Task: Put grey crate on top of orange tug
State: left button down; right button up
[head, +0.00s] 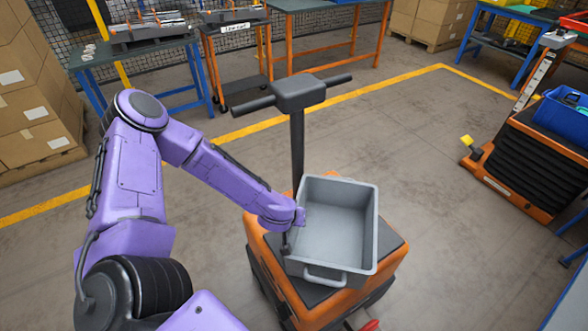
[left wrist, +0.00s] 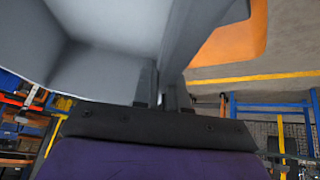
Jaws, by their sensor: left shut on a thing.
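The grey crate (head: 336,226) is empty and upright, over the dark top of the orange tug (head: 262,246) in the head view. I cannot tell whether its base touches the tug. The tug has a dark post with a T-shaped handlebar (head: 300,94) just behind the crate. My left gripper (head: 287,243) is shut on the crate's left wall. In the left wrist view the crate (left wrist: 110,25) fills the upper left, with its wall between the fingers (left wrist: 165,92) and orange tug bodywork (left wrist: 235,38) beyond. My right gripper is not in view.
Another orange and black tug (head: 530,160) carrying a blue bin (head: 562,115) stands at the right. Cardboard boxes (head: 30,100) are stacked at the left. Workbenches (head: 135,55) line the back. The floor around the near tug is mostly clear, with a yellow line (head: 390,84) behind it.

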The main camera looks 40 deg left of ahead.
pick_arm(q)
jog(key=c, duration=1.2)
grip_release()
jog(key=shift+o, duration=0.2)
jog(key=p+v, duration=0.5)
jog(key=v, duration=0.7)
jog(key=s+f+n+g+y, duration=0.1)
jog(key=s+f+g, duration=0.2)
jog(key=s+f, duration=1.1)
jog(key=s, duration=0.3)
jog(key=shift+s+d+y+b, duration=0.2)
jog(key=shift+d+y+b, duration=0.1)
